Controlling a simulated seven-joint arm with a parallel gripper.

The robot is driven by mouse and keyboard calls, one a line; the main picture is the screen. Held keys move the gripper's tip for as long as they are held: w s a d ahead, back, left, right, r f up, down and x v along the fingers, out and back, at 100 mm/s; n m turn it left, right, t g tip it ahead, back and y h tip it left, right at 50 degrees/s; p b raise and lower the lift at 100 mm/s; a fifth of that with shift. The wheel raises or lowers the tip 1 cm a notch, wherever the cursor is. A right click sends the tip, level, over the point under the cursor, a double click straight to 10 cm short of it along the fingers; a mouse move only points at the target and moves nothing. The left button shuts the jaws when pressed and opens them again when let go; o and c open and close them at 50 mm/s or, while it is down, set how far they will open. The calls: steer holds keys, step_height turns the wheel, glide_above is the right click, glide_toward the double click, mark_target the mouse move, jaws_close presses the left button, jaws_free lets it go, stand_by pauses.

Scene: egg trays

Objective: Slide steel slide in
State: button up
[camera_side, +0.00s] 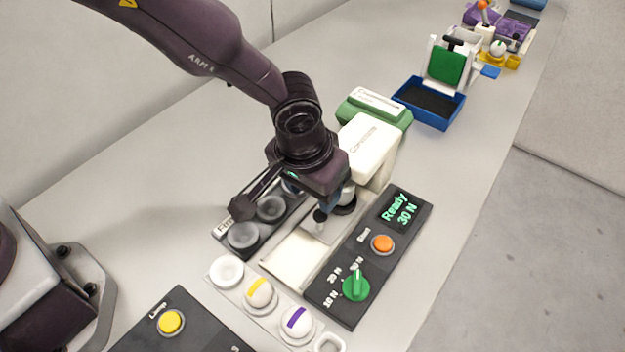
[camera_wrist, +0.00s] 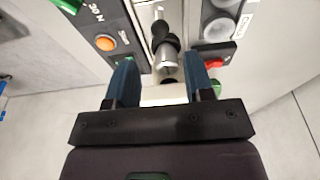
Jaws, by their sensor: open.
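The steel slide (camera_side: 300,258) appears as a pale, bright channel or plate lying in front of the white press machine (camera_side: 370,145). I cannot tell plate from channel clearly. A small black knob (camera_side: 320,215) stands over its far part; in the wrist view a black knob with a steel stem (camera_wrist: 165,50) shows between the fingers. My gripper (camera_wrist: 160,65) is open and empty, its two blue-padded fingers to either side of the stem with gaps. In the side view my wrist hangs over the station and hides part of the slide's far end.
A dark control panel (camera_side: 372,258) reading "Ready 30 N" with an orange button and green dial lies right of the slide. A rack of grey cups (camera_side: 256,222) lies to its left. White holders with striped eggs (camera_side: 262,295) stand in front. A blue tray (camera_side: 430,103) is farther back.

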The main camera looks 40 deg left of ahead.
mark_target(320, 215)
steer(key=x, duration=0.8)
steer(key=shift+f, duration=0.1)
steer(key=shift+f, duration=0.35)
steer(key=c, duration=0.8)
steer(key=shift+o, duration=0.3)
steer(key=shift+w, duration=0.55)
steer(key=o, duration=0.7)
steer(key=shift+o, duration=0.2)
steer(key=shift+w+v, duration=0.2)
steer(key=shift+v, duration=0.8)
steer(key=shift+w+v, duration=0.2)
steer(key=shift+v, duration=0.75)
steer(key=shift+w+v, duration=0.2)
steer(key=shift+v, duration=0.8)
